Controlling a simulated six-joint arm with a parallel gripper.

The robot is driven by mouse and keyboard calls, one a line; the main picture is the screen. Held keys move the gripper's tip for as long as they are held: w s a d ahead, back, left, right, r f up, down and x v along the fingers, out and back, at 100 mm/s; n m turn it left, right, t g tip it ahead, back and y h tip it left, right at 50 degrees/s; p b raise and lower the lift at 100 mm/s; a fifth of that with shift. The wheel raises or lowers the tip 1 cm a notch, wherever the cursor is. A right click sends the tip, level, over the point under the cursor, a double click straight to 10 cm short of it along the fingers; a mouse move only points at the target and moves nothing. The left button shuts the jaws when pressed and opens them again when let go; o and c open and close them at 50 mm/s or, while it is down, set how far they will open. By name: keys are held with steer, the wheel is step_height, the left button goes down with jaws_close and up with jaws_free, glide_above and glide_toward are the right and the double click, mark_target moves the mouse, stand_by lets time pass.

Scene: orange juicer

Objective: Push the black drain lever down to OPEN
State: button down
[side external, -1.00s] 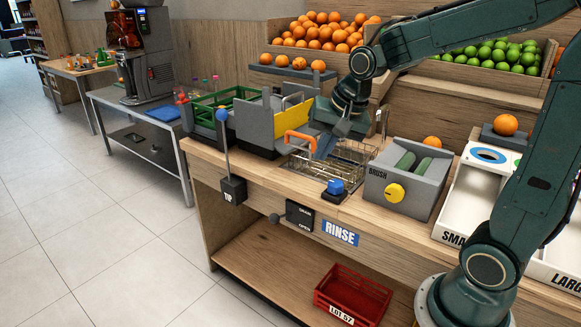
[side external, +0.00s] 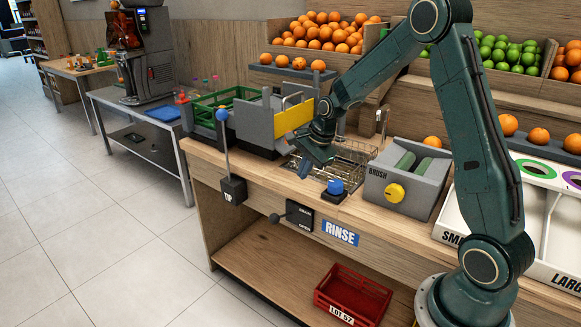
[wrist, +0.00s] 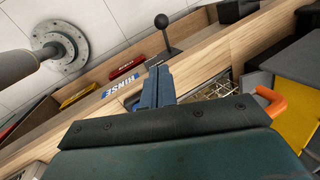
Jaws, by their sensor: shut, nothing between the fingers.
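The black drain lever (side external: 275,218) ends in a round knob. It sticks out to the left of a small black plate (side external: 299,213) marked OPEN on the counter's front face. In the wrist view the lever's knob (wrist: 161,21) and stem stand beyond my fingertips, with a gap between.
A blue button (side external: 335,186) stands on the counter just right of my gripper. A blue-knobbed upright lever (side external: 222,115) is to the left. The wire-basket basin (side external: 350,155) and orange handle (wrist: 270,102) are close by. The space in front of the counter is open.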

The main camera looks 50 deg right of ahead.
steer(key=shift+w+d+f+m, duration=0.2)
steer(key=shift+d+f+m, duration=0.15)
steer(key=shift+f, duration=0.3)
steer(key=shift+w+d+f+m, duration=0.15)
steer(key=shift+d+f+m, duration=0.2)
steer(key=shift+f, duration=0.25)
steer(key=shift+w+d+f+m, duration=0.2)
steer(key=shift+d+f+m, duration=0.15)
steer(key=shift+f, duration=0.3)
steer(key=shift+f, duration=0.15)
steer(key=w+a+f, duration=0.3)
steer(key=w+f, duration=0.2)
steer(key=f, duration=0.6)
steer(key=shift+a+f, duration=0.15)
steer(key=shift+a, duration=0.05)
steer(key=shift+w+a+f, duration=0.1)
steer(key=shift+a, duration=0.05)
